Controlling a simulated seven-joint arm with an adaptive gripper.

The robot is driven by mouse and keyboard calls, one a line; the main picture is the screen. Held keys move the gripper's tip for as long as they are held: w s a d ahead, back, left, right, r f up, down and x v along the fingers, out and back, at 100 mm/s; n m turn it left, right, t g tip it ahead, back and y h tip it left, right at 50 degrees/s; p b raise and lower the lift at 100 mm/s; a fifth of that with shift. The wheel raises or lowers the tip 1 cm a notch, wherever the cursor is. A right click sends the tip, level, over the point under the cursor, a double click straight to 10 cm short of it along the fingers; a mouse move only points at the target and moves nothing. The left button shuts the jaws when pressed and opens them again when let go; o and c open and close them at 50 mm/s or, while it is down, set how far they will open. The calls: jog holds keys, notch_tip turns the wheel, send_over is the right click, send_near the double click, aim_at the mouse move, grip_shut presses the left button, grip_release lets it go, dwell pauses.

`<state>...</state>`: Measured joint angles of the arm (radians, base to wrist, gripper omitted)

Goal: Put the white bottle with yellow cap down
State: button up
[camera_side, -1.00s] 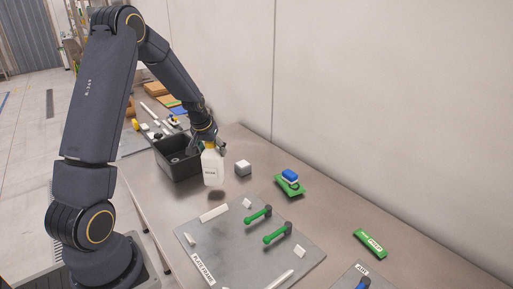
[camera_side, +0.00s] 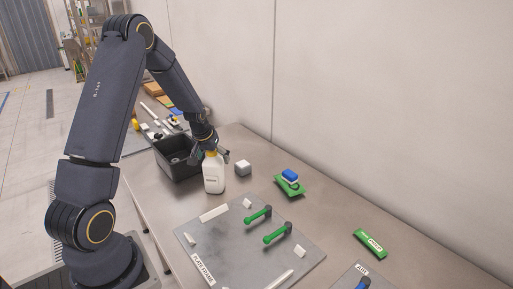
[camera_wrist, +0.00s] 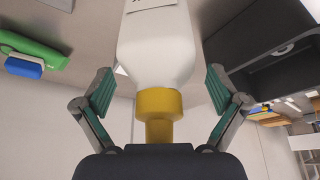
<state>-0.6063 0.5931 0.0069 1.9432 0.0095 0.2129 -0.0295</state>
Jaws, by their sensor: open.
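The white bottle with yellow cap (camera_side: 213,178) stands upright on the metal table, to the right of the black bin. In the wrist view the white bottle (camera_wrist: 156,48) and its yellow cap (camera_wrist: 158,104) lie between the two fingers. My gripper (camera_side: 208,154) is at the cap in the side view. In the wrist view my gripper (camera_wrist: 158,90) is open, with a gap between each finger and the bottle.
The black bin (camera_side: 167,166) is close at the bottle's left. A grey-white block (camera_side: 243,167) is at its right. A green item with a blue top (camera_side: 289,181) lies further right. A grey plate (camera_side: 235,262) with green handles is in front.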

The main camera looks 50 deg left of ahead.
jog(key=shift+r, duration=0.1)
jog(key=shift+r, duration=0.35)
jog(key=s+d+r+m, duration=0.1)
jog(key=s+d+r, duration=0.1)
jog(key=d+r, duration=0.45)
jog(key=s+d+r, duration=0.3)
jog(key=r, duration=0.6)
jog(key=s+d+r+m+t+h, duration=0.1)
jog(key=s+d+r+m, duration=0.1)
jog(key=s+d, duration=0.5)
jog(key=s+d+r+m+t+h, duration=0.1)
jog(key=s+d+r+m, duration=0.2)
jog(key=s+d, duration=0.4)
jog(key=d+m, duration=0.1)
jog(key=d, duration=0.3)
jog(key=shift+h, duration=0.3)
